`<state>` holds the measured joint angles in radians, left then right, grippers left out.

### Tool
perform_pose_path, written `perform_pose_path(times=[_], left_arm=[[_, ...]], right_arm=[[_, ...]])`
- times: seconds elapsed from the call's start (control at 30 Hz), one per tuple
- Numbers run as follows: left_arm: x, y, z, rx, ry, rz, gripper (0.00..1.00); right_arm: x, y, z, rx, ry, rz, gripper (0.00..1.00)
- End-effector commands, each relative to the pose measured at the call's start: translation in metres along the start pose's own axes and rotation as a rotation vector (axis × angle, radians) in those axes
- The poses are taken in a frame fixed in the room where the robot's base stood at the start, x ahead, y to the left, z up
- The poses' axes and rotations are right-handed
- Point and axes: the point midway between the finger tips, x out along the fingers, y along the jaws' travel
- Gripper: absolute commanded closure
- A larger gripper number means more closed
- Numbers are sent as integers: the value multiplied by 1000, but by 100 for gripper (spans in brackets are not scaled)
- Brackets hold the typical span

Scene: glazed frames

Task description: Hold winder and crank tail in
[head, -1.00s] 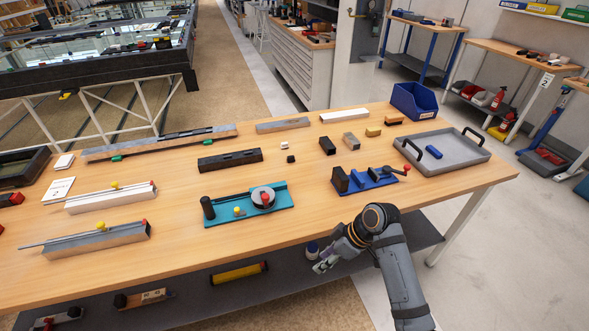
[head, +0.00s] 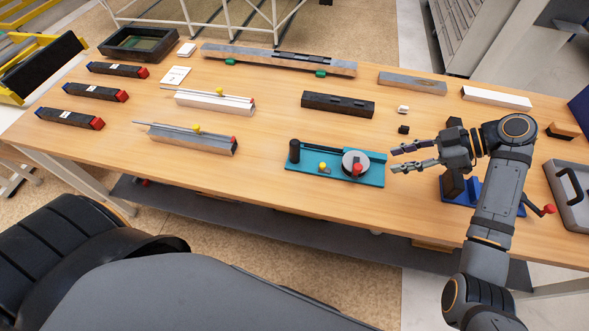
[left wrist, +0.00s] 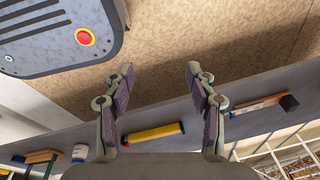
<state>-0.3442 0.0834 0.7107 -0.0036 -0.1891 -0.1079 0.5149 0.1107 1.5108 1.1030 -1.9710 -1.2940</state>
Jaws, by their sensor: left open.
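The winder is a teal base (head: 310,179) near the table's front edge in the head view. It has a black upright post (head: 294,151) at its left end, a small yellow knob (head: 322,167), and a pale round drum with a red crank knob (head: 357,169) at its right. I cannot make out the tail. My right gripper (head: 393,159) is open and empty, just right of the drum, fingers pointing left, apart from it. My left gripper shows only in the left wrist view (left wrist: 160,69), open and empty, with the floor and lower shelf beyond. The winder is not in that view.
A blue fixture (head: 460,192) with a red-knobbed lever stands partly behind my right arm. A grey tray (head: 570,215) is at the right edge. Metal channels (head: 190,139) lie left of the winder. A yellow-and-black tool (left wrist: 153,132) lies on the lower shelf.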

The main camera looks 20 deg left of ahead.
Motion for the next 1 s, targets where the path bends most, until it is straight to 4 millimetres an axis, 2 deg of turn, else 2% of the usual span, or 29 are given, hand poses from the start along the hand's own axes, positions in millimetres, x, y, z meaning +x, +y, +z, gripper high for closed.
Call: perform_pose_path(times=[0.07,0.17,0.27,0.37,0.5,0.7,0.8,0.9,1.0], left_arm=[[-12,-2,-21,138,92,-16,44],[-40,-6,-63,386,253,-74,44],[-83,-7,-108,646,412,-175,44],[-137,-7,-150,892,556,-316,44],[-222,-5,-199,1182,707,-557,44],[-346,0,-248,1478,821,-941,44],[-403,1,-271,1618,805,-1183,44],[-419,-2,-293,1790,656,-1428,44],[-414,-2,-314,1957,446,-1617,44]], right_arm=[[0,0,0,1,0,0,62],[0,0,0,1,0,0,62],[0,0,0,1,0,0,62],[0,0,0,1,0,0,62],[0,0,0,1,0,0,62],[0,0,0,1,-1,0,62],[0,0,0,1,-1,0,62],[0,0,0,1,0,0,62],[0,0,0,1,0,0,62]])
